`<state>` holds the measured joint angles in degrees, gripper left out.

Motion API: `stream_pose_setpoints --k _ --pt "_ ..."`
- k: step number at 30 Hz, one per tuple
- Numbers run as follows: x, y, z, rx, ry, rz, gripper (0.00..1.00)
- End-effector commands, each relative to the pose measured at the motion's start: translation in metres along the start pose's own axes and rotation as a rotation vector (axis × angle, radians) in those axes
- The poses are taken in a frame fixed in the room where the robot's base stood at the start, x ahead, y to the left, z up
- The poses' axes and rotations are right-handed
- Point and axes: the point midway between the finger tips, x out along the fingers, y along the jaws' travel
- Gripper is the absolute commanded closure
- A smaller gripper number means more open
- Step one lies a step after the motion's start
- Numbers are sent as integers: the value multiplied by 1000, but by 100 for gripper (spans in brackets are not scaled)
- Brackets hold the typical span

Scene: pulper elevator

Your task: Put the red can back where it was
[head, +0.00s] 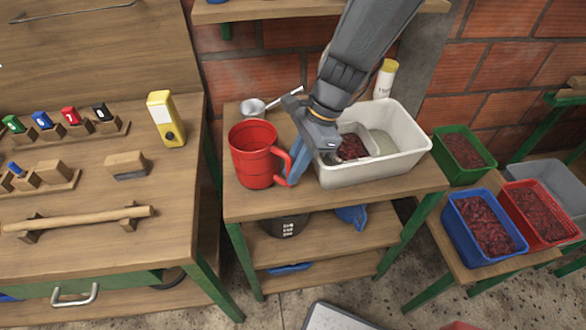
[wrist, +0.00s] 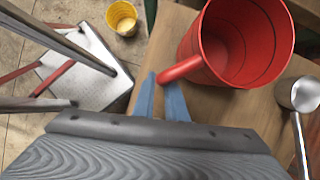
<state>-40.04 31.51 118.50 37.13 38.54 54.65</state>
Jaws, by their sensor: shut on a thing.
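The red can (head: 252,158), a large mug with a side handle, stands upright at the left of the small wooden table (head: 330,203). It appears to rest on the tabletop. My gripper (head: 295,168) is at its right side, with the blue fingers shut on the handle. In the wrist view the open, empty-looking can (wrist: 193,45) is at the upper right, and its handle ends at the fingertips of my gripper (wrist: 163,82). The exact grip on the handle is partly hidden.
A white tub (head: 385,165) with red berries and a scoop stands right of my gripper. A metal ladle (head: 253,106) lies behind the can. Blue (head: 485,228), red (head: 541,213) and green (head: 464,154) crates stand at right. A workbench (head: 85,240) is at left.

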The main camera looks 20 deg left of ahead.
Motion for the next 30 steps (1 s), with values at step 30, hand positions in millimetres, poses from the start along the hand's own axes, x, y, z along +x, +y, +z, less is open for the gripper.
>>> stream_pose_setpoints --k 30 --pt "-2 -1 -3 0 0 -3 70"
